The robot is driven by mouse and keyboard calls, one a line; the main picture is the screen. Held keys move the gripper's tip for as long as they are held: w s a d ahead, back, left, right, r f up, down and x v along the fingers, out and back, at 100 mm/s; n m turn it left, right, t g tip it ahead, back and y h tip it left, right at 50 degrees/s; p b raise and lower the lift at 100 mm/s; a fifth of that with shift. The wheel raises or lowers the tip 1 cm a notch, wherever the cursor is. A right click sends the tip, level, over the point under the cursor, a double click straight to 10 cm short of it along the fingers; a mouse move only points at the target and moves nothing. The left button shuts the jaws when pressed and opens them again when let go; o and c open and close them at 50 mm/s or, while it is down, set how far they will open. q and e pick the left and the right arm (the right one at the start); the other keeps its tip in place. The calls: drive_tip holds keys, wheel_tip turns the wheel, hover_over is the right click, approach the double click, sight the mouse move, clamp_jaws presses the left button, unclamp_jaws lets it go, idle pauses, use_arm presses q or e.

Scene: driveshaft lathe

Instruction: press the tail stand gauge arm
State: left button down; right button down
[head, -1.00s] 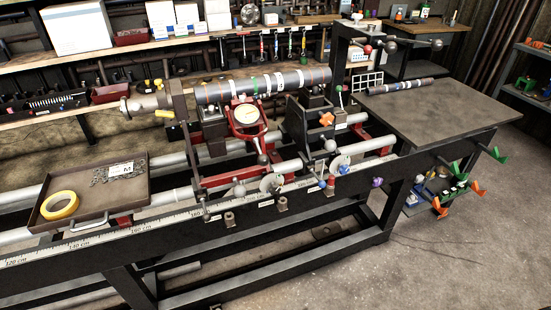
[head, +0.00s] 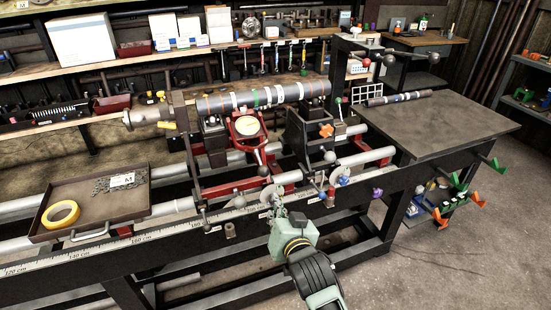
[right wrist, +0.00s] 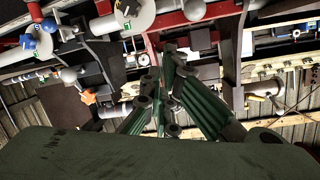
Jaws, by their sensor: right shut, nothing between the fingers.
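A red gauge (head: 247,126) with a round pale dial stands under the driveshaft (head: 265,96) in the head view. A lever with a grey ball end (head: 262,171) hangs down from it toward the front; I take this for the gauge arm, but cannot tell whether it is the tail stand one. My right gripper (head: 273,192) is shut and empty, in front of the bench's scale rail, below and slightly right of that ball. In the right wrist view its green fingers (right wrist: 172,66) are close together, with nothing between them. My left gripper is not in view.
A black stand with an orange knob (head: 326,130) is right of the gauge. Knobs and handwheels line the front rail, close to my right gripper. A tray (head: 110,206) with yellow tape is at left.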

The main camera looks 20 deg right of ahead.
wheel_tip(320, 180, up, 15)
drive_tip(key=s+d+m+t+h, duration=0.1)
drive_tip(key=d+m+t, duration=0.1)
drive_tip(key=d, duration=0.1)
drive_tip(key=shift+s+f+t+h, duration=0.15)
drive_tip(key=shift+s+t+h, duration=0.15)
drive_tip(key=shift+s, duration=0.1)
drive_tip(key=w+d+p, duration=0.1)
drive_tip(key=w+p, duration=0.2)
drive_tip(key=w, duration=0.7)
drive_tip(key=a+f, duration=0.1)
drive_tip(key=s+a+f, duration=0.1)
drive_tip(key=f, duration=0.1)
drive_tip(key=shift+s+f, duration=0.1)
drive_tip(key=shift+f, duration=0.1)
drive_tip(key=shift+d, duration=0.1)
drive_tip(key=shift+f, duration=0.1)
